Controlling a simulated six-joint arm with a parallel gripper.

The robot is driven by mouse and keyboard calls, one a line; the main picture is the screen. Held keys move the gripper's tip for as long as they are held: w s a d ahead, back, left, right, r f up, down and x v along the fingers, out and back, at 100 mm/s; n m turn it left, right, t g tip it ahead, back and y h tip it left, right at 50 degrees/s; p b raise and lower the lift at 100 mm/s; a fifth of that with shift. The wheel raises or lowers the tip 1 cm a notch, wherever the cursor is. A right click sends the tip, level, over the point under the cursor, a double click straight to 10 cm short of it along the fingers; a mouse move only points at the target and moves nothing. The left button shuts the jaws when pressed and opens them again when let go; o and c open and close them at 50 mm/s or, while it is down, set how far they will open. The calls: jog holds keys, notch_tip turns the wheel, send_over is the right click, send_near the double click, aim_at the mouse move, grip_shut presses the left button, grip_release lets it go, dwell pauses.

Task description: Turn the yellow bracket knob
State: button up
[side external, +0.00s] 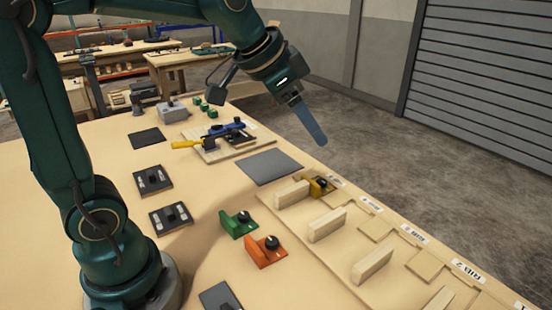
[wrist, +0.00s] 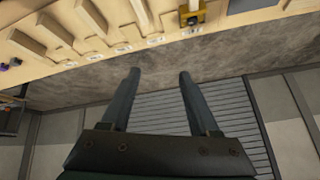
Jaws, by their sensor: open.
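The yellow bracket (side external: 315,189) with a dark knob (side external: 321,181) stands at the far end of the slotted wooden board, beside a wooden divider. In the wrist view the yellow bracket (wrist: 191,14) is at the top edge, beyond my fingertips. My gripper (wrist: 160,73) is open and empty, with two parallel dark fingers apart. In the side view my gripper (side external: 318,138) hangs in the air above the table's far right edge, above and apart from the yellow bracket. A green bracket (side external: 238,223) and an orange bracket (side external: 265,252), each with a dark knob, stand on the table left of the board.
The wooden board (side external: 310,240) carries several upright dividers (side external: 328,225) and labels. A flat grey pad (side external: 270,167) lies near the yellow bracket. Blue and yellow-handled tools (side external: 215,137) rest on a stand farther back. Dark switch plates (side external: 153,181) lie nearer my base.

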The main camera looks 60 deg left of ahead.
jog(key=w+a+f, duration=0.2)
jog(key=w+f, duration=0.1)
jog(key=w, duration=0.3)
jog(key=n+g, duration=0.1)
jog(key=g, duration=0.2)
send_over(321, 181)
jog(key=s, duration=0.2)
jog(key=f, duration=1.2)
jog(key=shift+s+a+f, duration=0.2)
jog(key=shift+a+f, duration=0.1)
jog(key=shift+f, duration=0.05)
jog(key=shift+x, duration=2.35)
jog(key=shift+w+d, duration=0.1)
grip_shut()
